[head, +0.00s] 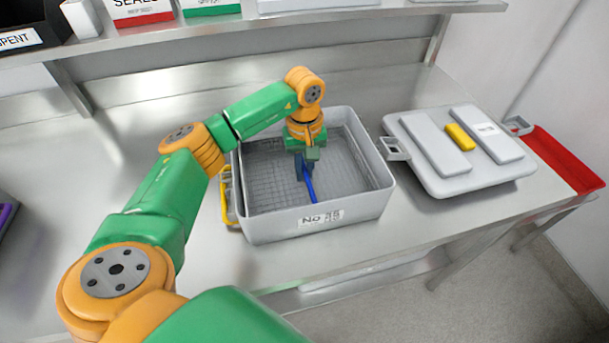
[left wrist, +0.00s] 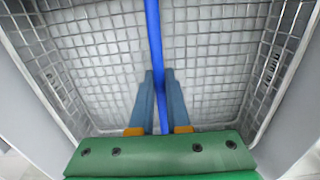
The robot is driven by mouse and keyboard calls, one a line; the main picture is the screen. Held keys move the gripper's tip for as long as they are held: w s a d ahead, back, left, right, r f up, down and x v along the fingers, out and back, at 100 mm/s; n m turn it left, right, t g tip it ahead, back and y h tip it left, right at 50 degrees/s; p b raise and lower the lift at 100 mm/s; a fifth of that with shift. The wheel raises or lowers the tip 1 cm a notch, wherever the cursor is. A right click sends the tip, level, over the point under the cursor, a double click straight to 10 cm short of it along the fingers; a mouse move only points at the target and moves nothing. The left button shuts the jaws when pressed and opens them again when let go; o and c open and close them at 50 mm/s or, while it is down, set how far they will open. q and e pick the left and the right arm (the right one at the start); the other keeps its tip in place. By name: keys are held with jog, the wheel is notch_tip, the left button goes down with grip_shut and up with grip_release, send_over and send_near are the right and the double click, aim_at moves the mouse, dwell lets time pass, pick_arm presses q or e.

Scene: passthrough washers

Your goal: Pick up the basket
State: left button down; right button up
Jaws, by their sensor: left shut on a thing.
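A wire basket (left wrist: 205,60) lies inside a grey bin (head: 306,231) labelled "No 35" on the steel counter. A blue handle bar (head: 309,187) crosses the basket; it also shows in the left wrist view (left wrist: 153,30). My left gripper (head: 305,180) reaches down into the bin from above. Its two fingers (left wrist: 159,92) are shut on the blue handle. The mesh floor and sides of the basket spread below the fingers in the left wrist view. My right gripper is not in view.
A grey lid (head: 431,185) with a yellow latch piece (head: 460,137) lies on the counter right of the bin. A red tray (head: 560,160) sits at the far right. A shelf (head: 240,22) with labelled boxes runs along the back. The counter left of the bin is mostly clear.

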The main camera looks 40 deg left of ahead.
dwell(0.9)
pick_arm(q)
jog(key=shift+w+r, duration=0.1)
jog(key=shift+r, duration=0.3)
notch_tip(320, 180, up, 8)
jog(key=shift+f+b, duration=0.1)
jog(key=shift+b, duration=0.4)
notch_tip(320, 180, up, 9)
jog(key=p, duration=0.3)
jog(key=shift+r+p, duration=0.2)
jog(key=shift+p, duration=0.1)
jog(key=shift+r, duration=0.1)
notch_tip(320, 180, up, 13)
jog(key=p, duration=1.1)
send_over(305, 167)
jog(key=shift+f, duration=0.2)
